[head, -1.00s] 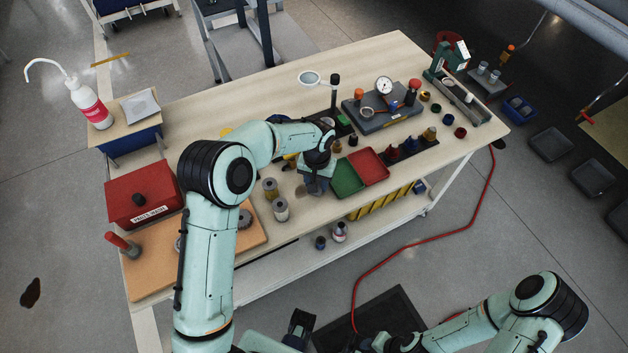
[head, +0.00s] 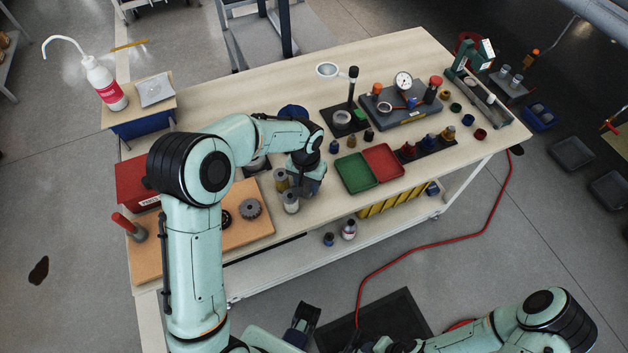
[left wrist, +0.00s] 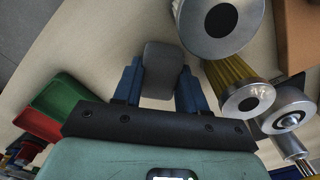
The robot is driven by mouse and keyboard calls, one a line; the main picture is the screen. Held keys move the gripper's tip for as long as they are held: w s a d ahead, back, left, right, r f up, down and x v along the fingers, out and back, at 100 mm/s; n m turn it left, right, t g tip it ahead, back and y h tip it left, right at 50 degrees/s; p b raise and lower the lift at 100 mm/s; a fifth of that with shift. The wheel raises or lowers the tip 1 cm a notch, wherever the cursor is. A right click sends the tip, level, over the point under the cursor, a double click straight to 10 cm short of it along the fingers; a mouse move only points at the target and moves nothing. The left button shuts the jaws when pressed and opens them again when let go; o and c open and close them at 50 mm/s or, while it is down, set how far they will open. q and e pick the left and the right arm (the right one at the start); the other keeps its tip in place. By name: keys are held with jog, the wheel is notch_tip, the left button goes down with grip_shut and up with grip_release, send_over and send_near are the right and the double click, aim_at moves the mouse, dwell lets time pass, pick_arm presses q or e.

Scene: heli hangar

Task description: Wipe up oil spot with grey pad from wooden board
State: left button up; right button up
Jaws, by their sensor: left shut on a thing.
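My left gripper (head: 308,188) is over the table, close to the cylindrical filters and left of the green tray. In the left wrist view its blue fingers (left wrist: 160,90) are shut on the grey pad (left wrist: 163,68), which sticks out between them. The wooden board (head: 245,228) lies at the table's left end, partly behind my left arm; a corner of it (left wrist: 302,30) shows at the upper right of the wrist view. I cannot make out an oil spot on the visible part of the board.
Metal-capped filters (head: 291,202) stand between the gripper and the board. A gear (head: 250,208) and a dark ring sit on the board. A red box (head: 135,185) is behind it. Green (head: 355,173) and red (head: 384,161) trays are to the right. A dark patch (head: 39,270) is on the floor.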

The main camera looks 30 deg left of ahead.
pick_arm(q)
jog(key=shift+s+a+f, duration=0.15)
jog(key=shift+s+a, duration=0.1)
jog(key=shift+r, duration=0.25)
jog(key=shift+w+r+p, duration=0.1)
jog(key=shift+r+p, duration=1.9)
jog(key=shift+r, duration=0.8)
pick_arm(e)
jog(key=shift+w+r, duration=0.25)
jog(key=shift+r, duration=0.45)
jog(key=shift+w+r, duration=0.2)
jog(key=shift+r, duration=0.45)
jog(key=shift+w+r, duration=0.25)
jog(key=shift+r, duration=0.45)
pick_arm(q)
jog(key=shift+r, duration=0.25)
jog(key=shift+r+p, duration=0.95)
jog(key=shift+r, duration=0.4)
pick_arm(e)
jog(key=shift+w+r, duration=0.25)
jog(key=shift+r, duration=0.25)
jog(key=shift+w+r, duration=0.2)
jog(key=shift+r, duration=0.3)
pick_arm(q)
jog(key=shift+d+f, duration=0.15)
